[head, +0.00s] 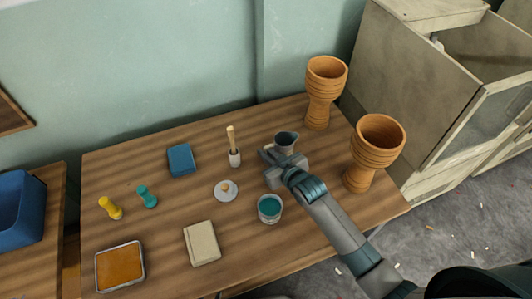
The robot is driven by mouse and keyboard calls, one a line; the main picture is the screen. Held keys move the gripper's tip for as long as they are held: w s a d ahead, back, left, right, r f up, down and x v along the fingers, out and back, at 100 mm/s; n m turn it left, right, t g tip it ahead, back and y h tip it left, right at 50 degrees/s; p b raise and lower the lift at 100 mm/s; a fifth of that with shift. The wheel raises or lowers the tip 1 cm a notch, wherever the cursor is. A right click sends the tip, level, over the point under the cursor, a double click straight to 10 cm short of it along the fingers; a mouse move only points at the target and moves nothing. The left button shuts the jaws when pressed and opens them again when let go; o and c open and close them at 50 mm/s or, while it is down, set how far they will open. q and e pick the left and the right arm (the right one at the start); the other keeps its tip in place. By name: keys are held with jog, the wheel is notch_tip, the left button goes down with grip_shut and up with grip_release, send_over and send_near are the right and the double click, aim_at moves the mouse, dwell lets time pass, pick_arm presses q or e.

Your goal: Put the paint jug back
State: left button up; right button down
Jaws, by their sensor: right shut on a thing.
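The small dark grey paint jug (286,138) is on or just above the wooden table (130,226), toward the back right. My right gripper (272,160) reaches in from the lower right and is shut on the jug at its near side. The gripper partly hides the jug's lower part, so I cannot tell whether its base touches the table. My left gripper is not in view.
Two orange goblet drums (324,92) (374,150) stand on the table to the right. A glass of teal paint (270,208) stands just in front of the gripper. A white lid (226,190) and a brush pot (235,157) are left. A cabinet (408,90) stands beyond the right edge.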

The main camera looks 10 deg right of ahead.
jog(key=shift+f, duration=0.15)
jog(key=c, duration=1.9)
grip_release()
jog(key=shift+o, duration=0.2)
jog(key=shift+s+r, duration=0.1)
jog(key=shift+r, duration=0.1)
jog(key=v, duration=1.2)
